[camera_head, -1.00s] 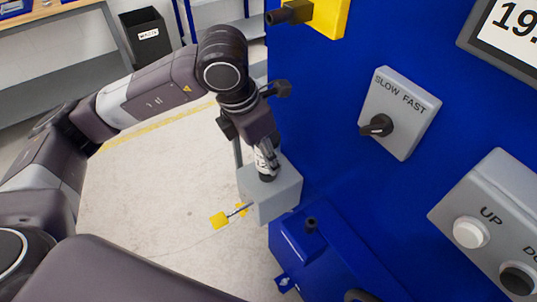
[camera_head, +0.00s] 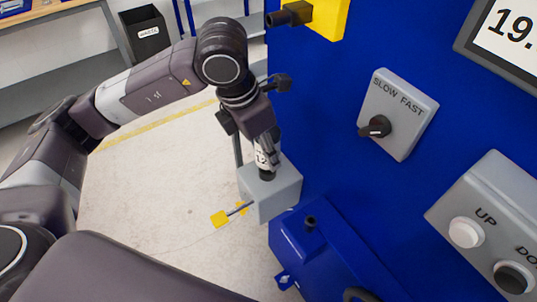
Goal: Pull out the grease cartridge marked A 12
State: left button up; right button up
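The grease cartridge (camera_head: 263,159) is a small white cylinder with dark print, of which "12" can be made out. It stands upright with its dark lower end in the top of a grey box (camera_head: 270,195) on the side of the blue machine. My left gripper (camera_head: 264,146) points down at the cartridge from above, with its fingers around the upper part. The fingers look closed on it, though the far finger is partly hidden. My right gripper is not in view.
The blue machine (camera_head: 350,185) fills the right side, with a SLOW FAST knob (camera_head: 375,127) and UP button (camera_head: 466,232). A yellow-tipped lever (camera_head: 220,218) sticks out from the grey box. A black bin (camera_head: 145,33) stands at the back left. Open floor lies left of the machine.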

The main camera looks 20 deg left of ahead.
pick_arm(q)
jog(key=shift+r+p, duration=1.35)
jog(key=shift+r, duration=1.2)
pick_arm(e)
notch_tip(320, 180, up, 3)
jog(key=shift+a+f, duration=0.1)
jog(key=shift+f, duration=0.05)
